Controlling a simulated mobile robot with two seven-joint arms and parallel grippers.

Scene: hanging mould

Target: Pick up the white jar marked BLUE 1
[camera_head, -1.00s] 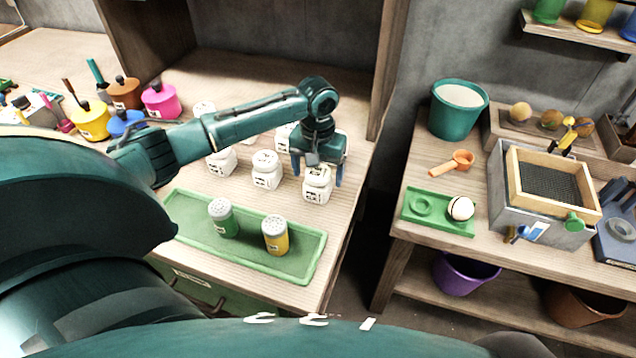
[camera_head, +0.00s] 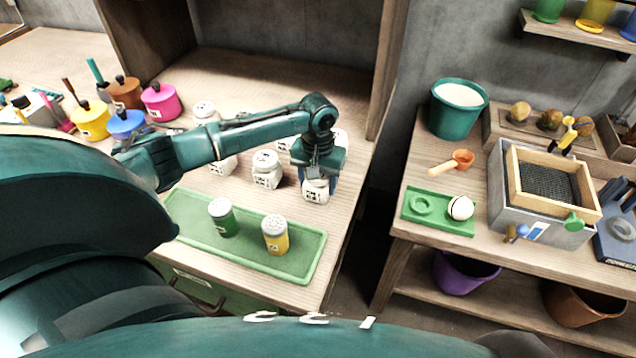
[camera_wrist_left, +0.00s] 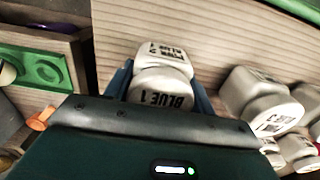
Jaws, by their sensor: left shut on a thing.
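The white jar marked BLUE 1 (camera_head: 316,190) stands upright on the wooden table, at the right end of the front row of white jars. It also shows in the left wrist view (camera_wrist_left: 162,86), with BLUE 1 printed on its lid. My left gripper (camera_head: 317,180) is over the jar from above, with a finger on each side, shut on it. In the left wrist view its blue fingers flank the jar. The top of the jar is hidden by the gripper in the head view. My right gripper is not in view.
Another white jar (camera_head: 266,170) stands just left, and several more are behind. A green tray (camera_head: 180,215) with a green shaker (camera_head: 222,217) and a yellow shaker (camera_head: 275,235) lies in front. A gap separates this table from the right bench (camera_head: 420,255).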

